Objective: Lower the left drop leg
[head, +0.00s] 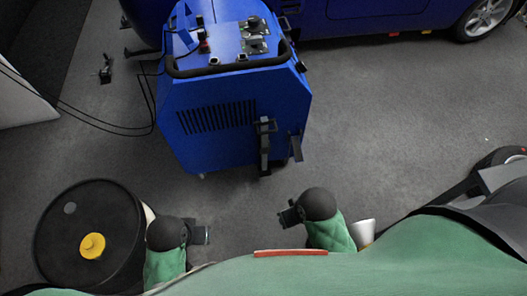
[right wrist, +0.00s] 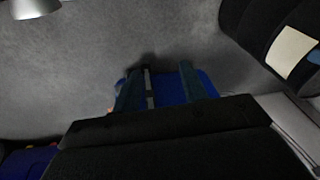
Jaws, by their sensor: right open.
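The blue dynamometer cabinet (head: 220,125) stands ahead of me in the head view. Two dark leg-like brackets are on its right-hand part: one upright (head: 264,145), and a second, shorter and slightly tilted, further right (head: 297,147). I cannot tell which is the left drop leg. My left gripper (head: 207,235) is in front of the cabinet, apart from it; its jaw gap is unclear. My right gripper (head: 285,215) is open, below the brackets and apart from them. In the right wrist view its teal fingers (right wrist: 162,92) stand apart, with blue and a thin grey post between or beyond them.
A black drum with a yellow cap (head: 92,245) stands at left. A blue car (head: 400,18) is at the back. Cables (head: 110,125) run to the cabinet from the left. A white cup-like object (head: 363,232) is right of my right gripper.

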